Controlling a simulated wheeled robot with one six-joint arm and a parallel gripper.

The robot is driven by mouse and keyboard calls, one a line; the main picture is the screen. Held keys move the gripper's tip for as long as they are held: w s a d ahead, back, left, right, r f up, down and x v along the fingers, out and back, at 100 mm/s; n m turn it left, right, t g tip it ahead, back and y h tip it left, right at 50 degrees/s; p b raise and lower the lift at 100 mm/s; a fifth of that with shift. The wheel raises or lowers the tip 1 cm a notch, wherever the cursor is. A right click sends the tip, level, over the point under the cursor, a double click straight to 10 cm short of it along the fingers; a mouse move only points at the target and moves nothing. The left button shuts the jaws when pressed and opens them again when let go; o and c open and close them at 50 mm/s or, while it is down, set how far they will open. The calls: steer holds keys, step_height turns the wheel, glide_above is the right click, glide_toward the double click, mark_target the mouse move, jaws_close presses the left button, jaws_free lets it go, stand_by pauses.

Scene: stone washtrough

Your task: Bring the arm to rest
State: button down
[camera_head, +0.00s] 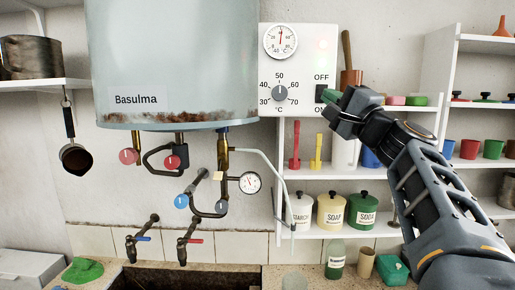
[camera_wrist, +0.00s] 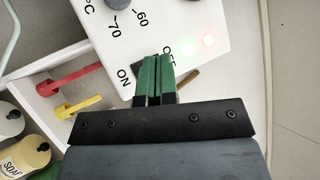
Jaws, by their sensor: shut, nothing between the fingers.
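My gripper (camera_head: 330,95) is at the right side of the white control box (camera_head: 268,100), beside the OFF and ON labels. In the wrist view its two green fingers (camera_wrist: 156,72) are shut together with nothing between them. They point at the box between the two labels. A dark switch (camera_head: 320,92) shows at the fingertips in the head view; its setting and whether the fingers touch it cannot be told. My arm reaches in from the lower right.
The Basulma boiler (camera_head: 175,60) hangs at left, with taps (camera_head: 187,243) below. Shelves with jars (camera_head: 331,210) and coloured cups (camera_head: 470,149) stand beside and behind my arm. A green bottle (camera_head: 336,260) stands below.

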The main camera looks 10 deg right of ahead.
step_height(320, 180, down, 23)
steer(key=w+a+n+g+h, duration=0.1)
steer(key=a+n+g+h, duration=0.15)
steer(key=g, duration=0.65)
steer(key=s+a+f+n+g+h, duration=0.3)
steer(key=s+f, duration=0.5)
steer(key=f, duration=0.4)
steer(key=s+a+f+n+g+h, duration=0.3)
steer(key=s+f+n+g, duration=0.2)
steer(key=s+f+n, duration=0.3)
step_height(320, 180, down, 4)
steer(key=shift+s+a+f, duration=0.15)
steer(key=shift+s+a, duration=0.25)
steer(key=shift+s, duration=0.3)
steer(key=shift+w+f+g, duration=0.1)
steer(key=shift+w+g, duration=0.2)
